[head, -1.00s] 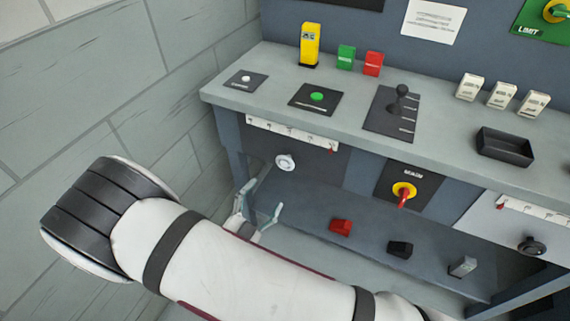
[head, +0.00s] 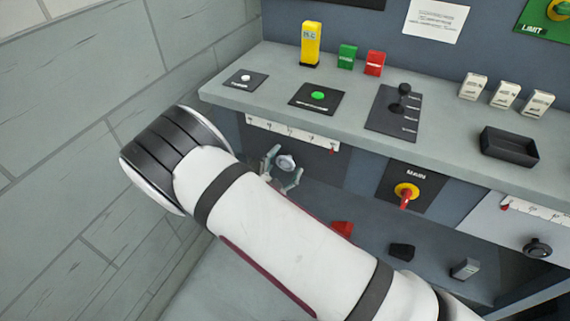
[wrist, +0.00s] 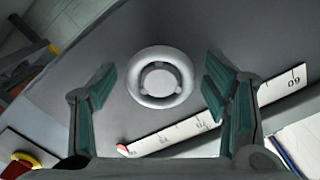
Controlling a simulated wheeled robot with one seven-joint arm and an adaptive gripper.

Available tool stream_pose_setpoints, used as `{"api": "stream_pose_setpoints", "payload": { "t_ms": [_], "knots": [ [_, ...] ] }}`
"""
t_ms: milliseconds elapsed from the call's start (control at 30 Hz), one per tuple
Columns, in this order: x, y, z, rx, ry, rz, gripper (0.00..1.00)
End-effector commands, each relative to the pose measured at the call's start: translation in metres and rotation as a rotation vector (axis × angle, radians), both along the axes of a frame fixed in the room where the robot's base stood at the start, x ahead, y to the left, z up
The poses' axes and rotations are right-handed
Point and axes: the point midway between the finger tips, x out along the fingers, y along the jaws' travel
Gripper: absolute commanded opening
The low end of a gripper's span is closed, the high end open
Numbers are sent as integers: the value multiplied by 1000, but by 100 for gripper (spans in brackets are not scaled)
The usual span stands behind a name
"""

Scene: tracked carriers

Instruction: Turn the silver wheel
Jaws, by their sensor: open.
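The silver wheel (head: 286,163) is a small round handwheel on the dark front panel under the left part of the bench. In the wrist view the silver wheel (wrist: 160,78) faces me as a thick ring with a hub, near the picture's middle. My gripper (wrist: 158,85) is open, with one teal finger on each side of the wheel and visible gaps between. In the head view my gripper (head: 284,170) is at the wheel, partly hidden behind my arm. I cannot tell how far the fingertips are from the panel.
A white scale with a red pointer (wrist: 123,149) runs beside the wheel, and the same scale (head: 292,132) is above it in the head view. A red-and-yellow rotary switch (head: 406,193) is to the right. Red, black and grey blocks lie on the lower shelf (head: 370,221).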

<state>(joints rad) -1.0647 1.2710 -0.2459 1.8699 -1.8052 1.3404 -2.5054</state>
Motion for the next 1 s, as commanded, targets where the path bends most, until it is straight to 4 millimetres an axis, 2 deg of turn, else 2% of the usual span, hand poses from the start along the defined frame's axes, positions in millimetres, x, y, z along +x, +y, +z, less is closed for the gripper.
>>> {"api": "stream_pose_setpoints", "payload": {
  "t_ms": [233,267,400,467,767,1000],
  "knots": [
    [1,0,0,0,0,0,69],
    [1,0,0,0,0,0,64],
    [0,0,0,0,0,0,33],
    [0,0,0,0,0,0,20],
    [0,0,0,17,-6,1,20],
    [0,1,0,116,-42,4,20]
  ]
}}
